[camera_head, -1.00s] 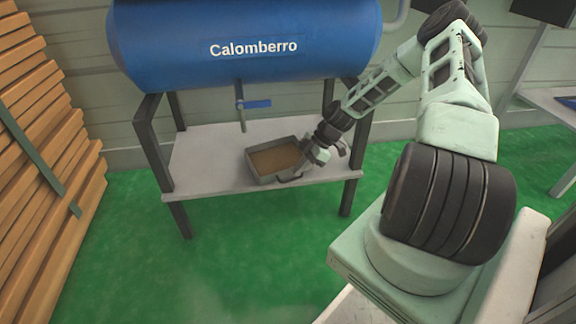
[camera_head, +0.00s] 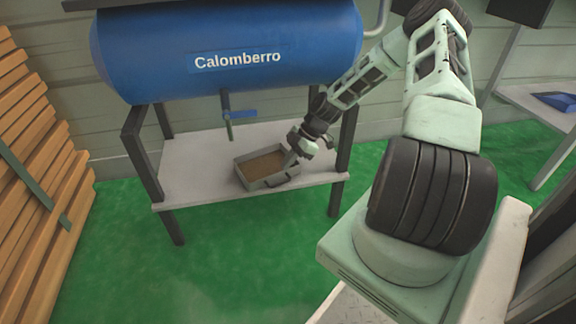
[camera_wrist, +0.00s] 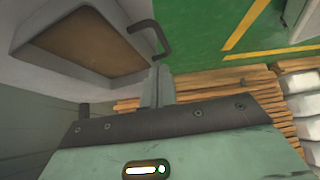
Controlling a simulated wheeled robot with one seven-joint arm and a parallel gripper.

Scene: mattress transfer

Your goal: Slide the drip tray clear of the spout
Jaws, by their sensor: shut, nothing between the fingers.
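The drip tray (camera_head: 243,176) is a shallow grey box with a brown inside, on the shelf under the blue tank. Its dark handle is on the near side and also shows in the wrist view (camera_wrist: 150,38). The spout (camera_head: 228,118), with a blue lever, hangs from the tank; its lower end appears behind and left of the tray in the head view. My gripper (camera_head: 292,159) is at the tray's right end, its fingers shut and empty. In the wrist view the fingers (camera_wrist: 158,85) lie beside the tray (camera_wrist: 100,68), apart from the handle. Contact with the tray wall is unclear.
The blue tank (camera_head: 230,40) stands on dark legs above the pale shelf (camera_head: 190,160). Bare shelf lies left of the tray, with a little at its right. Stacked planks (camera_head: 30,130) stand at far left. Green floor is clear in front.

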